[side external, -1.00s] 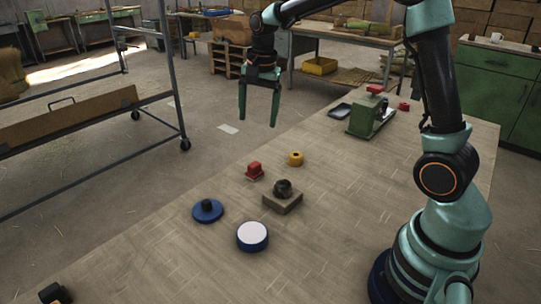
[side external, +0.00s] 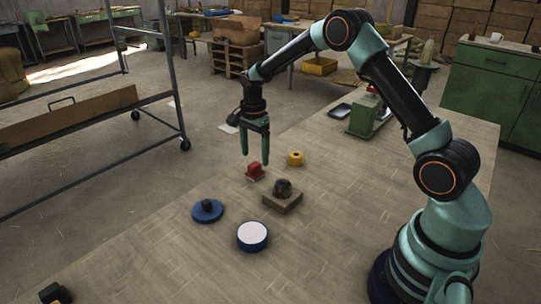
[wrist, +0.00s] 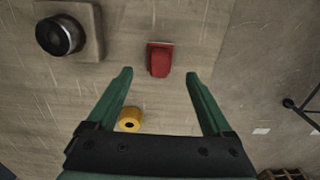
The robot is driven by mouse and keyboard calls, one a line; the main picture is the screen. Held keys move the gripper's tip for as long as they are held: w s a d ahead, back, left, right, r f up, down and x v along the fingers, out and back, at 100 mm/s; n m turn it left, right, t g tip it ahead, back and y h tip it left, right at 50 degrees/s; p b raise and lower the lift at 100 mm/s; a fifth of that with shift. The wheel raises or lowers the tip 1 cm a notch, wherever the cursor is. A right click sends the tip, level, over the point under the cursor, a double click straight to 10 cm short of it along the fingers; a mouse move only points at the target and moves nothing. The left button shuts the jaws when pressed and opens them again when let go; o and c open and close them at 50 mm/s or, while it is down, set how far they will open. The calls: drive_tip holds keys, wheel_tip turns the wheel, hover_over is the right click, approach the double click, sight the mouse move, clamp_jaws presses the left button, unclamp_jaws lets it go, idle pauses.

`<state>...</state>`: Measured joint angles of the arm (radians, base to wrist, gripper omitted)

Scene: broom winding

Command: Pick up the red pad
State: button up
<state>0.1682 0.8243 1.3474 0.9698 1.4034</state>
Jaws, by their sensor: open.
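The red pad (side external: 254,171) sits on the wooden table near its far left edge, a small red block with a thin pale base. In the wrist view the red pad (wrist: 160,60) lies just ahead of the fingertips, roughly centred between them. My gripper (side external: 256,160) points down above the pad, and its fingertips appear close to it. In the wrist view my gripper (wrist: 158,72) is open, with nothing between its fingers.
A yellow ring (side external: 295,158) is right of the pad. A square block with a dark knob (side external: 283,196), a blue disc with a black knob (side external: 207,211) and a white-topped blue tin (side external: 252,236) stand nearer. A green machine (side external: 367,115) is at the back right.

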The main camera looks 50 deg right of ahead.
sight(254, 164)
drive_tip(key=shift+a+f, duration=0.15)
drive_tip(key=shift+f, duration=1.2)
drive_tip(key=shift+a+f, duration=0.1)
drive_tip(key=shift+f, duration=1.2)
clamp_jaws()
drive_tip(key=shift+r, duration=0.15)
wheel_tip(254, 164, up, 20)
